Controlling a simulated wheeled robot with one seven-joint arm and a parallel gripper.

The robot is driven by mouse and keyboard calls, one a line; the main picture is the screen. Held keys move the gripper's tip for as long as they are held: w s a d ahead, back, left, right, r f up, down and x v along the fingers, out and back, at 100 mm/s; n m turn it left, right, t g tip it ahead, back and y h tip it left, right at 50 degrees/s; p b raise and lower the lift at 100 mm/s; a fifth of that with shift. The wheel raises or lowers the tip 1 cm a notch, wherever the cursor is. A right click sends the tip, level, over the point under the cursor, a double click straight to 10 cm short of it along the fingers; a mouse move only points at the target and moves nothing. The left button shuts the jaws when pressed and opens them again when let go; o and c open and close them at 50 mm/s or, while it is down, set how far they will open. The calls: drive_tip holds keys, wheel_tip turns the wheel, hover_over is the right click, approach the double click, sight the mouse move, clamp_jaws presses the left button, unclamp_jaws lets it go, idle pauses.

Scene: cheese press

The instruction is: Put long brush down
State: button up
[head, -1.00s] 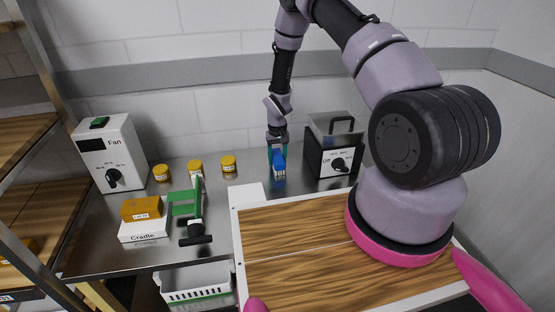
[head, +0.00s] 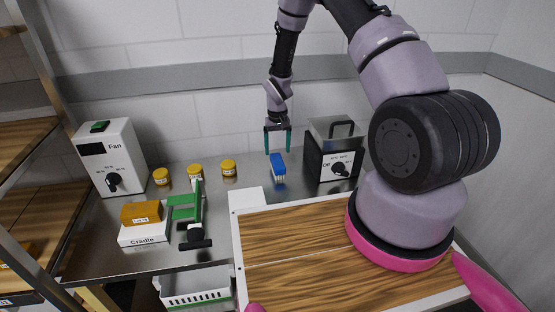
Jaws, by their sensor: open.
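A long brush with a blue back and pale bristles (head: 278,167) lies on the steel counter (head: 225,196), bristles toward me, left of the black box with a dial. My gripper (head: 278,141) is above the brush, its two teal fingers pointing down and spread apart. The gripper holds nothing, and there seems to be a small gap between its fingertips and the brush.
The black box (head: 340,166) stands close to the brush's right. Several yellow-lidded jars (head: 228,168) line the wall. A green press (head: 186,208), an orange block on the Cradle (head: 144,233) and the Fan box (head: 112,156) stand left. A wooden board (head: 300,238) is in front.

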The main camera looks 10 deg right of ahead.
wheel_tip(320, 180, up, 5)
wheel_tip(320, 180, up, 14)
drive_tip(key=m+t, duration=0.1)
hover_over(278, 160)
drive_tip(key=d, duration=0.2)
drive_tip(key=s+d+r+m+t, duration=0.1)
drive_tip(key=s+r, duration=0.2)
drive_tip(key=r, duration=0.4)
drive_tip(key=s+d+r+t, duration=0.1)
drive_tip(key=s+r, duration=0.2)
drive_tip(key=r, duration=0.4)
drive_tip(key=s+r+m+t+y, duration=0.1)
drive_tip(key=s+r+t, duration=0.1)
drive_tip(key=s+r, duration=0.6)
drive_tip(key=s+d+r+m+t+y, duration=0.1)
drive_tip(key=s+r, duration=0.6)
drive_tip(key=s, duration=0.8)
drive_tip(key=shift+s+d+r+t, duration=0.15)
drive_tip(key=shift+d+r+t, duration=0.2)
drive_tip(key=shift+t, duration=0.25)
drive_tip(key=shift+o, duration=0.5)
